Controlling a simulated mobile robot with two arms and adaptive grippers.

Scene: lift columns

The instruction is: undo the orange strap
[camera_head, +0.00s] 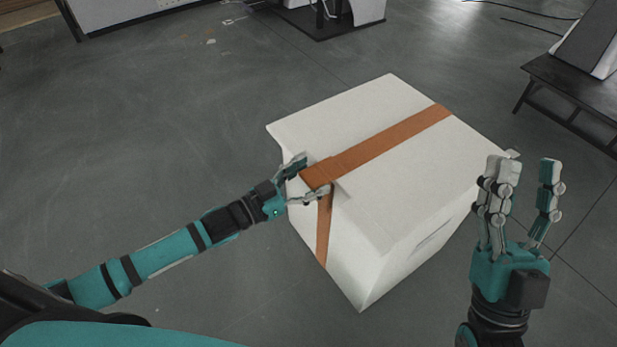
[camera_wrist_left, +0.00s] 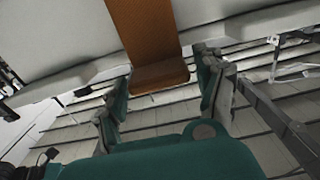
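The orange strap (camera_head: 392,141) runs across the top of a large white box (camera_head: 345,115) and down its near side. In the left wrist view the strap (camera_wrist_left: 145,28) comes in from the top and bends at the box edge, between my fingers. My left gripper (camera_head: 309,179) is at the box's near left top edge, with one finger on each side of the strap. Its fingers (camera_wrist_left: 165,92) are spread apart in the left wrist view; I cannot tell whether either touches the strap. My right gripper (camera_head: 526,168) is open and empty, fingers upward, right of the box.
The box stands on a grey floor (camera_head: 180,130) with free room to its left. A dark bench (camera_head: 572,85) with a grey object on it stands at the upper right. A dark-based stand (camera_head: 325,20) is behind the box. Cables lie on the floor at the top right.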

